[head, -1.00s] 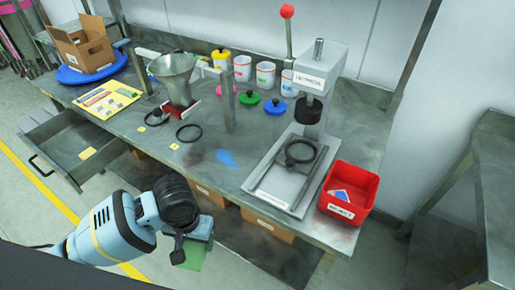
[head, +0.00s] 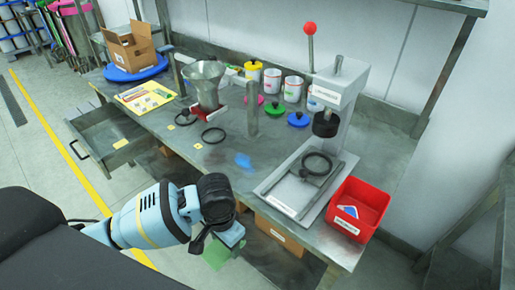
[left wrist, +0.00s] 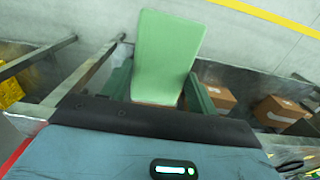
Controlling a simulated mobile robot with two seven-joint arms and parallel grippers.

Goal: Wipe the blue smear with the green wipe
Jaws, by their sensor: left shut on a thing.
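The blue smear (head: 243,160) lies on the grey metal bench top (head: 215,175), near its front edge and left of the press. The green wipe (head: 216,254) hangs from my left gripper (head: 232,236), which is below and in front of the bench edge, apart from the smear. In the left wrist view the green wipe (left wrist: 166,55) stands out flat between the two fingers of my left gripper (left wrist: 158,95), which is shut on it. My right gripper is not in view.
The grey press (head: 318,165) stands right of the smear, with a red bin (head: 370,222) beside it. An open drawer (head: 112,140) juts out at left. Boxes (head: 280,232) sit below the bench.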

